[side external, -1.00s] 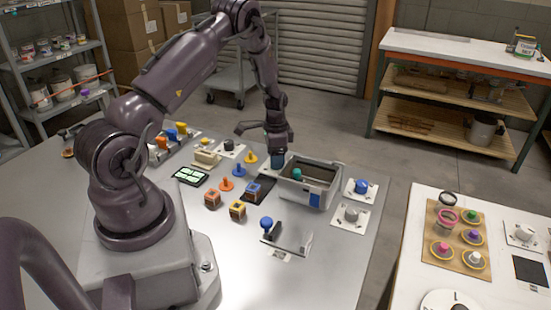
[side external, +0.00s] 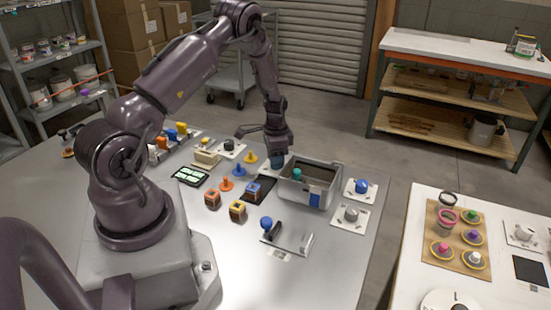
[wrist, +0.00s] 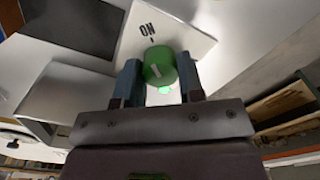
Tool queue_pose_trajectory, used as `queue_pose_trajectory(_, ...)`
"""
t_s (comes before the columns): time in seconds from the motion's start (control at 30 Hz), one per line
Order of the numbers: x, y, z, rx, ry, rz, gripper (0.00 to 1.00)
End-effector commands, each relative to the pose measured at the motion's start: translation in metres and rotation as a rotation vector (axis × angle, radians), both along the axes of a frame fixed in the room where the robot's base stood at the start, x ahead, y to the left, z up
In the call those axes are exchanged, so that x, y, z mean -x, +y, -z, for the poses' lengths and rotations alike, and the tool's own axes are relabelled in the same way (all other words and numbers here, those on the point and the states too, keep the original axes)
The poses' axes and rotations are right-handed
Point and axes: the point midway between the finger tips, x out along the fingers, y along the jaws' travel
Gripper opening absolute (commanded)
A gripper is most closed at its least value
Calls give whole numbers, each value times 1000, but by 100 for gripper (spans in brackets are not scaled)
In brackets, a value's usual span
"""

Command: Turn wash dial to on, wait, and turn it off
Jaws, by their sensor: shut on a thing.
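The wash dial (wrist: 160,68) is a green knob with a pale mark on its face. It sits on a white plate (wrist: 190,40) with "ON" printed beside it in the wrist view. A small green light glows on the plate just by the knob. My gripper (wrist: 159,82) has one blue-grey finger on each side of the knob and is shut on it. In the side external view my gripper (side external: 277,160) points down behind the grey bin, and the dial is hidden there.
A grey bin (side external: 322,170) with a teal-green item in it stands close to the right of my gripper. Other dials, one blue (side external: 361,186), sit on plates to the right.

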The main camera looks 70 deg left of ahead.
Motion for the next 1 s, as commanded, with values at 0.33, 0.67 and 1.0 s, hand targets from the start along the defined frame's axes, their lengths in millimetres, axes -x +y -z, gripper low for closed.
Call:
queue_pose_trajectory(0.33, 0, 0, -1, 0, 0, -237, 12)
queue_pose_trajectory(0.67, 0, -1, -1, 0, 1, -548, 12)
queue_pose_trajectory(1.0, 0, -1, -1, 1, 1, -873, 12)
